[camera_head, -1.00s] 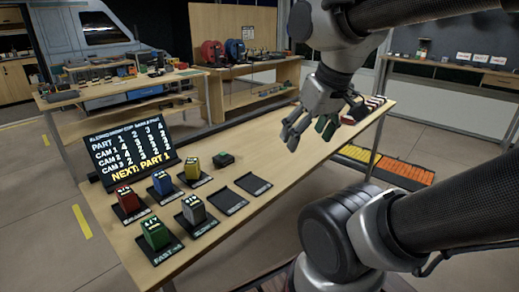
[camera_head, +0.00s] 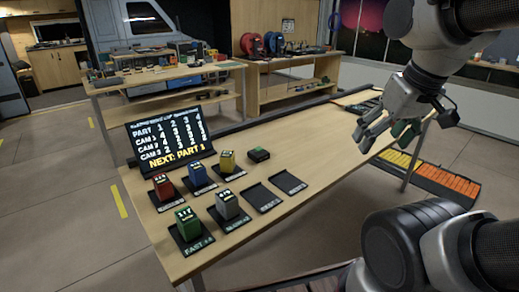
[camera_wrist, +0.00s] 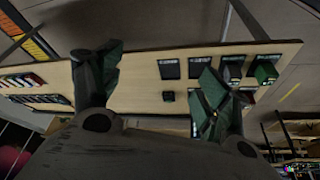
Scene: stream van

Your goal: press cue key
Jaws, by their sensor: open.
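No label is readable on the key.
Red (camera_head: 163,187), blue (camera_head: 198,174), yellow (camera_head: 227,162), green (camera_head: 187,224) and grey (camera_head: 228,205) blocks stand on dark trays. Two trays (camera_head: 288,182) are empty. A black screen (camera_head: 167,138) with a text table stands at the left back. The table's middle right is bare.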

